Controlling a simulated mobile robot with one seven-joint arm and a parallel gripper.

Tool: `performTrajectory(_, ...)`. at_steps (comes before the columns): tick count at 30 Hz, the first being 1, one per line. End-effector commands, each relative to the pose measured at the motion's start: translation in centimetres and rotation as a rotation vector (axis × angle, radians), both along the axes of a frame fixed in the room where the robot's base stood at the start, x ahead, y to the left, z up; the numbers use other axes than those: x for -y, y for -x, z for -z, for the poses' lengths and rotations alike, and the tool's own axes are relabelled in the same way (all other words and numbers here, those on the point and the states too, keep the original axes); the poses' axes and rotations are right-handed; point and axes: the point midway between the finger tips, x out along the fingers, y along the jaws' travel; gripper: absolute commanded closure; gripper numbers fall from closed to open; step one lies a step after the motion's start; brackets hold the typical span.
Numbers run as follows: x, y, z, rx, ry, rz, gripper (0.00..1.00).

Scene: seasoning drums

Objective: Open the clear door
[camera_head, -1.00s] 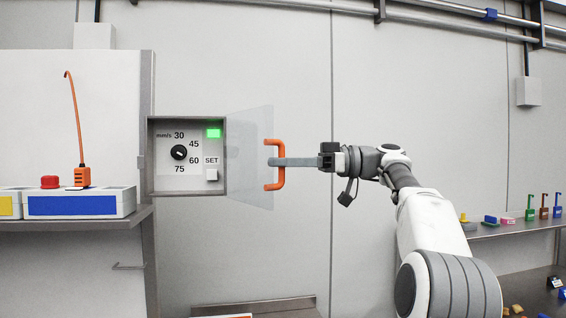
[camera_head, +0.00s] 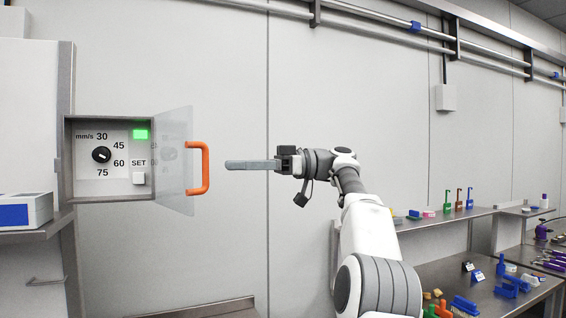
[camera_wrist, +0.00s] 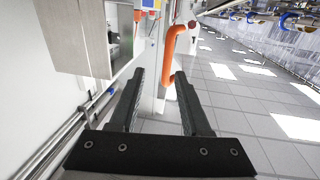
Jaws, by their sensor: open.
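The clear door (camera_head: 173,160) stands swung open on the right side of the grey control box (camera_head: 68,160). Its orange handle (camera_head: 205,168) is on its outer edge. My gripper (camera_head: 228,165) is to the right of the handle, apart from it, with its fingers pointing left. In the wrist view my gripper (camera_wrist: 157,80) has its two fingers spread with nothing held. The orange handle (camera_wrist: 170,55) shows just beyond the fingertips there, and the box (camera_wrist: 78,35) is at upper left.
Inside the box are a black dial (camera_head: 102,155), a green light (camera_head: 141,134) and a SET button (camera_head: 139,178). A shelf (camera_head: 440,219) with small coloured items is at right.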

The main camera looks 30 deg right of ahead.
Motion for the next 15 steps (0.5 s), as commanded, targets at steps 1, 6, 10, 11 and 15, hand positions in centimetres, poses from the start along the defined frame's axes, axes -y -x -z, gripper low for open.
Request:
performTrajectory(1, 1.5, 0.3, -0.3, 0.001, -0.002, 0.004, 0.53)
performTrajectory(6, 5.5, 1.7, -0.5, 0.0, -0.003, 0.003, 0.53)
performTrajectory(10, 8.0, 2.5, -0.6, 0.0, -0.002, 0.002, 0.53)
performTrajectory(11, 8.5, 2.7, -0.5, 0.0, -0.002, 0.003, 0.53)
performTrajectory(15, 9.9, 3.2, -0.4, 0.0, -0.002, -0.001, 0.53)
